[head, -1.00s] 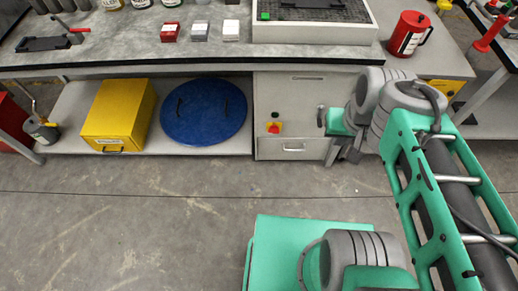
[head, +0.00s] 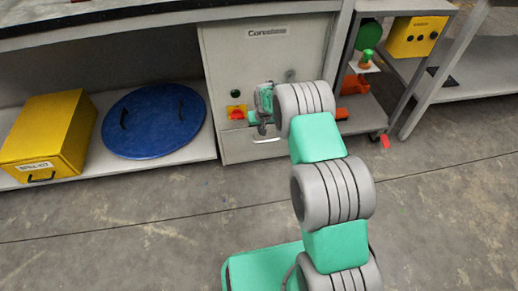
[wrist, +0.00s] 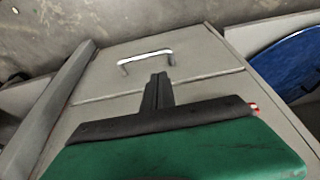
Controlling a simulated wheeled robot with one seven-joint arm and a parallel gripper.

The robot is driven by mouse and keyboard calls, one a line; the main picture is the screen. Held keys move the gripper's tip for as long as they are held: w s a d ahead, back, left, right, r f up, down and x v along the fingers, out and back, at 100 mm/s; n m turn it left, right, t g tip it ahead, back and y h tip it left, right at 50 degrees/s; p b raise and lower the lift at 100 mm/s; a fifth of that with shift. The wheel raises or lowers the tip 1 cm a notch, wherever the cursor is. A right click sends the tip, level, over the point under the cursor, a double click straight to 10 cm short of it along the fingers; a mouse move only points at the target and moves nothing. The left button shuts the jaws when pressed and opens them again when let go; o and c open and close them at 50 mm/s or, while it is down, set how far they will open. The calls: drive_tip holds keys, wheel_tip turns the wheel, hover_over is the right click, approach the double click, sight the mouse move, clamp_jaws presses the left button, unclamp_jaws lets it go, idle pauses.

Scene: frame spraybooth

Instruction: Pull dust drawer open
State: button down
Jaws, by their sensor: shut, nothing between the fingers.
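The dust drawer (head: 238,148) is the low grey front at the bottom of the grey cabinet (head: 228,65). It looks flush with the cabinet. Its pale bar handle (head: 267,140) shows just below my gripper (head: 262,128). In the wrist view the drawer front (wrist: 200,62) carries the handle (wrist: 145,60) as a light arched bar. My gripper (wrist: 160,80) is shut and empty, its fingertips pointing at the handle. They look close to the handle but apart from it; the exact gap is hard to tell. My arm covers the drawer's right part in the head view.
A blue round lid (head: 155,120) and a yellow box (head: 45,135) lie on the left shelf. Orange items (head: 355,85) stand right. The floor in front is clear.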

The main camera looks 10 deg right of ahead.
drive_tip(key=b+x, duration=0.4)
drive_tip(key=x, duration=0.6)
drive_tip(key=shift+f, duration=0.1)
